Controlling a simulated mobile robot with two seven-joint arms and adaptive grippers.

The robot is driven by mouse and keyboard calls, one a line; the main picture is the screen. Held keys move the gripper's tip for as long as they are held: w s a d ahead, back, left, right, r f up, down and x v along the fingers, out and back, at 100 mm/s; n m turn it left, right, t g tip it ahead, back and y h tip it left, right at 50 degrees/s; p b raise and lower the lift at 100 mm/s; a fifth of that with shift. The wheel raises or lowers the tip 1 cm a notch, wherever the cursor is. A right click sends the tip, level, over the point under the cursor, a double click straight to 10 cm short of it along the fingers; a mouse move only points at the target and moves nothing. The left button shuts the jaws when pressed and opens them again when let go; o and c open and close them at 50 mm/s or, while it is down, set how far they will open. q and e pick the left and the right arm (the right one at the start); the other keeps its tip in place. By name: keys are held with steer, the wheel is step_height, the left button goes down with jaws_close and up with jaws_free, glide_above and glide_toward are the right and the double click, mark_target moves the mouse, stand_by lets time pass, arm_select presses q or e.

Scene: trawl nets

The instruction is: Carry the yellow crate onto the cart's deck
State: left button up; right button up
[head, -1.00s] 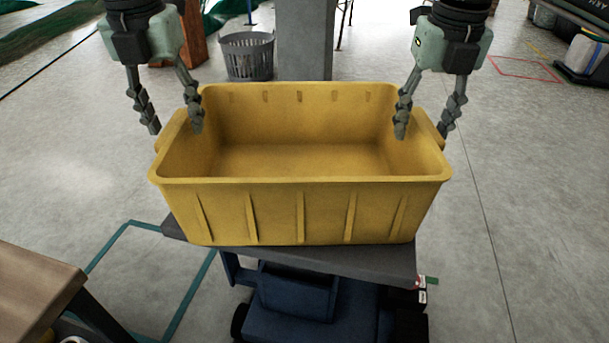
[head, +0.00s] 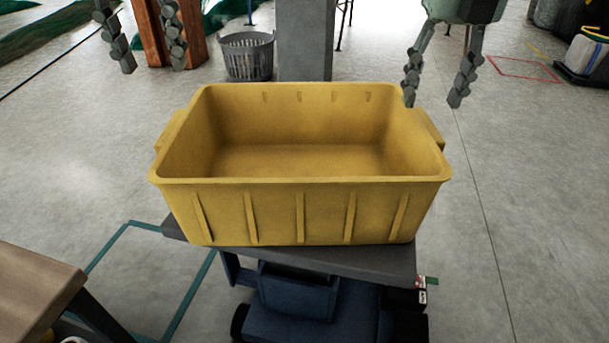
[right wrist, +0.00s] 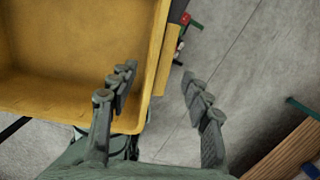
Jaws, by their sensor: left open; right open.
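The yellow crate (head: 300,210) is empty and upright, resting on the cart's grey deck (head: 350,262), and it covers most of the deck. Its handle lugs stick out at the left and right ends. My left gripper (head: 152,68) is open and empty, above and behind the crate's left end, apart from it. My right gripper (head: 432,102) is open and empty near the crate's back right corner.
A wooden table corner (head: 35,290) is at the lower left. The cart's blue base (head: 310,315) is below the deck. A grey basket (head: 247,56) and a grey column (head: 304,40) stand behind the crate.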

steer(key=r, duration=0.6)
steer(key=shift+s, duration=0.35)
steer(key=shift+f, duration=0.1)
